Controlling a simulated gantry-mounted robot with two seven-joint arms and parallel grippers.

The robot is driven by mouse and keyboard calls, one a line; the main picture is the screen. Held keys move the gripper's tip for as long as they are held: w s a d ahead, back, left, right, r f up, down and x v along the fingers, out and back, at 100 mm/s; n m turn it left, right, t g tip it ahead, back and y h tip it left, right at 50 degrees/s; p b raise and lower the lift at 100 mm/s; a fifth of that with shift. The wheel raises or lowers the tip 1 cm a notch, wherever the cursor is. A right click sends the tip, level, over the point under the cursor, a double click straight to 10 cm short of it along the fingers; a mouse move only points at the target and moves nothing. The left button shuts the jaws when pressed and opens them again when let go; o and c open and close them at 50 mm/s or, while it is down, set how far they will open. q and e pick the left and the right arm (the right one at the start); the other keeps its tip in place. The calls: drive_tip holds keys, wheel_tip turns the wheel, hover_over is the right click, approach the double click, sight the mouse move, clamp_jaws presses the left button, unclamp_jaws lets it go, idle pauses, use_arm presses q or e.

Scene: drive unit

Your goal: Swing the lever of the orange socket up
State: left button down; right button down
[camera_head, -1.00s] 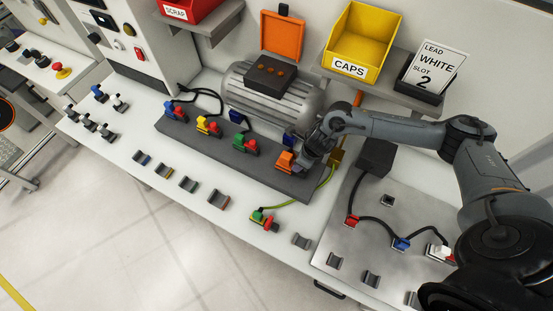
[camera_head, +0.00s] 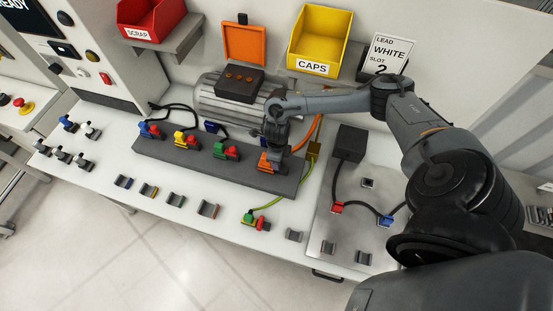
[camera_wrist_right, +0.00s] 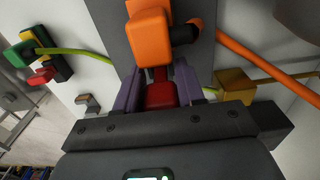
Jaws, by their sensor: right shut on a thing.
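The orange socket (camera_head: 267,161) is the rightmost one on the dark grey rail (camera_head: 190,152). It also shows at the top of the right wrist view (camera_wrist_right: 149,38). Its red lever (camera_wrist_right: 160,97) sits between the fingers of my right gripper (camera_wrist_right: 158,84), which is shut on it. In the head view my right gripper (camera_head: 277,151) comes down over the orange socket and hides the lever. My left gripper is not in view.
A grey motor (camera_head: 222,105) stands behind the rail. Blue, yellow and green sockets with red levers line the rail to the left. An orange cable (camera_wrist_right: 262,60) runs close beside the gripper. Empty clips (camera_head: 208,209) and a green-and-red connector (camera_head: 256,222) lie in front.

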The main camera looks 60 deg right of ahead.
drive_tip(key=c, duration=0.8)
unclamp_jaws()
drive_tip(key=shift+o, duration=0.2)
drive_tip(key=shift+r, duration=0.5)
drive_tip(key=shift+w+r+p, duration=0.1)
drive_tip(key=shift+r+p, duration=0.3)
drive_tip(key=shift+r, duration=4.5)
